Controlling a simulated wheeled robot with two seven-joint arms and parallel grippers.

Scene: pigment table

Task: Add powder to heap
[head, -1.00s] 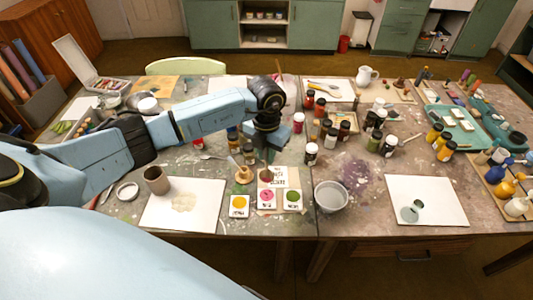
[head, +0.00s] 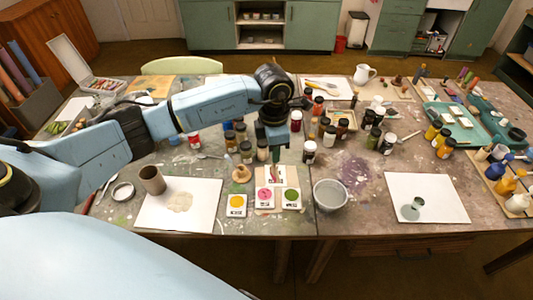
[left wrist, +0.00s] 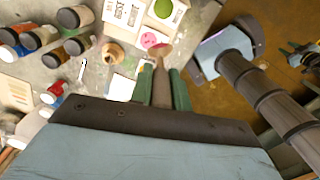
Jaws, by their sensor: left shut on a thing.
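My left gripper (head: 277,152) is shut on a slim tan wooden tool, which shows between its green fingers in the left wrist view (left wrist: 161,62). The tool's tip is close to the pink powder dish (head: 264,197) in that view; I cannot tell whether it touches or carries powder. A yellow dish (head: 236,205) and a green dish (head: 291,198) stand on either side of the pink one. A pale beige powder heap (head: 180,201) lies on a white sheet (head: 205,218) at the left, beside a brown cup (head: 152,180).
A grey bowl (head: 330,194) stands right of the dishes. A small wooden object (head: 240,174) and several jars (head: 309,152) stand behind them. Another white sheet (head: 440,205) with a small glass (head: 417,203) lies at the right. The table's front edge is close to the dishes.

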